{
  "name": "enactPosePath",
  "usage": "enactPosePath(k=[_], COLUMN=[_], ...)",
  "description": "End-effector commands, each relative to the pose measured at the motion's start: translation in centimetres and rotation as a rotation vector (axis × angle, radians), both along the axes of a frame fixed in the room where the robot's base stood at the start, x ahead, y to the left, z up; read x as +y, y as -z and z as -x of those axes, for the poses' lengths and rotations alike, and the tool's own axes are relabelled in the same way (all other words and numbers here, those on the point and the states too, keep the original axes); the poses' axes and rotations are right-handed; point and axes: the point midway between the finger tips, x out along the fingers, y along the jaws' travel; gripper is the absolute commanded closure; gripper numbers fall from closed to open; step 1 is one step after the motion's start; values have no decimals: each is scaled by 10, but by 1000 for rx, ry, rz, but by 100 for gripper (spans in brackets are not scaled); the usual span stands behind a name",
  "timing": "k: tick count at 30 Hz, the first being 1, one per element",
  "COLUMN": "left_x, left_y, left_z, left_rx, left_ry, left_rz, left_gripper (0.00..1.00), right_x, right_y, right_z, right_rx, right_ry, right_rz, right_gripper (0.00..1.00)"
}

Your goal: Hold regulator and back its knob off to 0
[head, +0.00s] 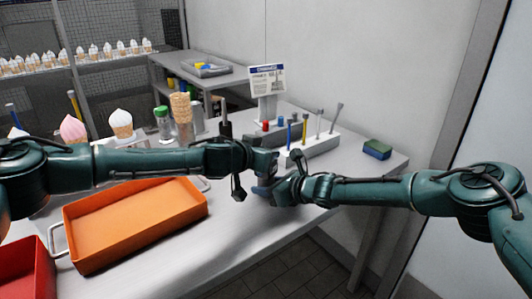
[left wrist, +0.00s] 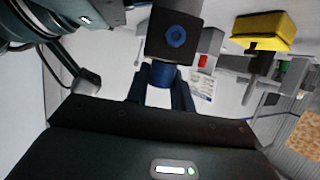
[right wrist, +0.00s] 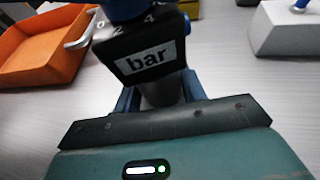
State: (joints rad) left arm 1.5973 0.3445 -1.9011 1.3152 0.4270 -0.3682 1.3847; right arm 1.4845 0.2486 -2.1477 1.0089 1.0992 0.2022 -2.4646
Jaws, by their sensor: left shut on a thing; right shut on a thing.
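The regulator shows best in the right wrist view as a black block (right wrist: 148,52) with a white "bar" label and the figures 0, 2 and 4 along its top. Its blue knob (right wrist: 125,8) is partly cut off by the frame edge. My right gripper (head: 280,186) is shut on the grey part below the block. My left gripper (head: 262,164) meets the regulator from the other side; in the left wrist view its blue fingers close around a blue part (left wrist: 163,74) under a black block, apparently the knob. The knob's pointer is not visible.
An orange tray (head: 135,220) lies on the table, with a red tray (head: 22,272) beside it. A grey holder (head: 312,150) with upright tools, a sign (head: 268,80), cones and a sponge (head: 377,149) stand behind. The table's front edge is close below the grippers.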

Motion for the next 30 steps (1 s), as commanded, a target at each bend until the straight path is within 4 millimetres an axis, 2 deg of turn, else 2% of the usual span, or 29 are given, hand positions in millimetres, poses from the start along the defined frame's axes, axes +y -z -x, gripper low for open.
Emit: enactPosePath(k=[5, 21, 30], left_x=[1, 0, -3], left_y=[2, -1, -3], left_z=[0, -2, -2], left_rx=[3, -12, -12], left_ry=[89, 537, 696], left_rz=[-1, 6, 8], left_gripper=[99, 99, 99], right_x=[0, 1, 2], right_y=[1, 1, 1], right_z=[0, 1, 1], right_rx=[-1, -2, -1], right_ry=[-2, -3, -6], right_rz=[4, 1, 2], right_gripper=[88, 88, 88])
